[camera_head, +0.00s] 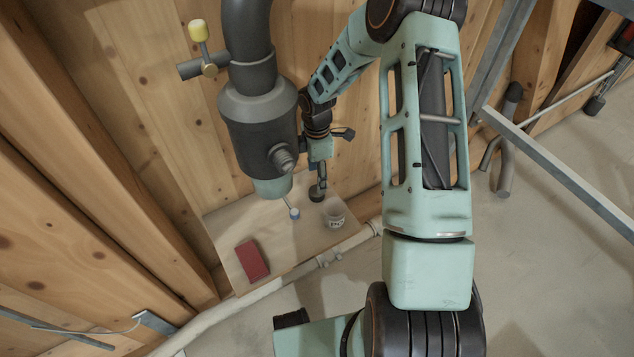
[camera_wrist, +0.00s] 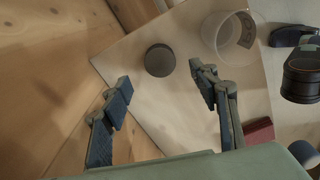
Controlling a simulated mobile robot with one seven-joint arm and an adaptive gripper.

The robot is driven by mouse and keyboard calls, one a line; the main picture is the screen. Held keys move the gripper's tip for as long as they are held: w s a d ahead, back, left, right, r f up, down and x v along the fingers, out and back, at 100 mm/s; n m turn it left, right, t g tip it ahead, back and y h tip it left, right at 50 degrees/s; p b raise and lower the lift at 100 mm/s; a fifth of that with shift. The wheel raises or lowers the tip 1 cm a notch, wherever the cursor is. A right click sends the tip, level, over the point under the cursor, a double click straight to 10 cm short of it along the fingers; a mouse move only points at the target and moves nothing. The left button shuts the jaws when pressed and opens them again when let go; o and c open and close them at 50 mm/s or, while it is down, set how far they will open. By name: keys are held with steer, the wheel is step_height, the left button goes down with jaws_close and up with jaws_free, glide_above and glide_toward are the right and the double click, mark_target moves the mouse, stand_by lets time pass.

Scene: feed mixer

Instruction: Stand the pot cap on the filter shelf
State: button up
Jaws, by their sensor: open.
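The pot cap (camera_wrist: 160,60) is a dark, round, short piece on the pale filter shelf (camera_wrist: 150,110), near its back edge. In the head view the cap (camera_head: 316,194) is a small dark shape on the shelf (camera_head: 222,222), left of the cup and just below my gripper (camera_head: 321,176). In the wrist view my gripper (camera_wrist: 160,76) is open, with one finger on each side of the cap in the picture. The fingers show no contact with the cap. It seems to rest flat on the shelf; its underside is hidden.
A clear cup with a printed label (camera_head: 335,215) stands right of the cap. A red box (camera_head: 252,261) lies at the shelf's front left. The dark filter housing (camera_head: 258,125) hangs over the shelf.

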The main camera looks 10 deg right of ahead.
steer(key=shift+r+p, duration=0.4)
steer(key=shift+r, duration=1.95)
